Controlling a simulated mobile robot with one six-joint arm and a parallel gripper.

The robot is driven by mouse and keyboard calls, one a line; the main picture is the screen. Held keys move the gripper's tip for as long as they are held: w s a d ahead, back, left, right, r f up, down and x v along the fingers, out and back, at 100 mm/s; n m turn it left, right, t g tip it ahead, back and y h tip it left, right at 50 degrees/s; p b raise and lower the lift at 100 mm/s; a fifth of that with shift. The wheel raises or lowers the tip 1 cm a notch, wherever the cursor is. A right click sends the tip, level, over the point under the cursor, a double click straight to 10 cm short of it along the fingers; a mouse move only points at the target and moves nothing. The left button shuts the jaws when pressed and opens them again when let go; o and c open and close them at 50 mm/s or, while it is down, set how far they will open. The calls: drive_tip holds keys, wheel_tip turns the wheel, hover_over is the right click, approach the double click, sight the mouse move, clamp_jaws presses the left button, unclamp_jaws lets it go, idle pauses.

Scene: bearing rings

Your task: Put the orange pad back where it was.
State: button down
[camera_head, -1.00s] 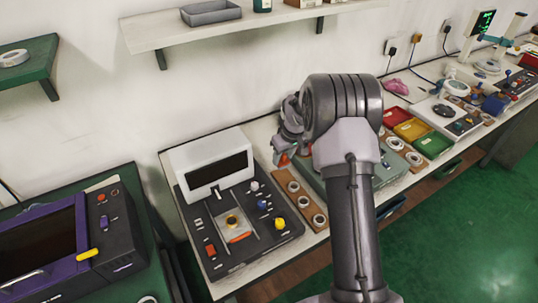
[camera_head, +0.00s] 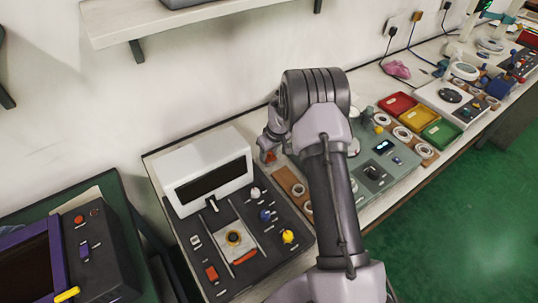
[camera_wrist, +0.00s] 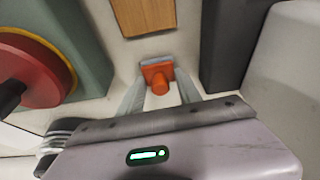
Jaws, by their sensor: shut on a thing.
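My gripper (camera_wrist: 160,82) is shut on the orange pad (camera_wrist: 157,76), a small orange block with a round knob and a grey edge. The fingers are on either side of it. In the head view my gripper (camera_head: 268,148) is behind the black console, with a bit of the orange pad (camera_head: 268,157) showing below it. The pad is over the pale bench strip between the wooden ring board (camera_wrist: 142,14) and my wrist. I cannot tell whether it touches the bench.
The black console (camera_head: 205,245) with a white hood (camera_head: 205,165) stands left of my gripper. An orange-red strip (camera_head: 245,257) lies on its front. The grey-green device (camera_head: 398,168) is to the right, partly behind my arm. A shelf (camera_head: 190,20) hangs above.

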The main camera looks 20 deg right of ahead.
drive_tip(key=c, duration=0.8)
unclamp_jaws()
drive_tip(key=shift+r, duration=0.35)
drive_tip(key=s+a+r+m+p, duration=0.1)
drive_tip(key=s+a+r, duration=0.15)
drive_tip(key=r, duration=0.65)
drive_tip(key=s+a+r+p, duration=0.1)
drive_tip(key=s+r, duration=0.2)
drive_tip(key=r, duration=0.5)
drive_tip(key=s+a+r+m+p, duration=0.1)
drive_tip(key=s+a+r, duration=0.15)
drive_tip(key=r, duration=0.65)
drive_tip(key=s+a+r+m+t, duration=0.2)
drive_tip(key=s+a+r, duration=0.4)
drive_tip(key=s+r, duration=0.5)
drive_tip(key=s+a+f+m+y, duration=0.1)
drive_tip(key=s+a+m, duration=0.1)
drive_tip(key=s, duration=0.7)
drive_tip(key=s+a+f+m, duration=0.1)
drive_tip(key=s+a, duration=0.1)
drive_tip(key=s, duration=0.6)
drive_tip(key=shift+t, duration=0.4)
drive_tip(key=f+b, duration=0.5)
drive_tip(key=shift+a, duration=0.2)
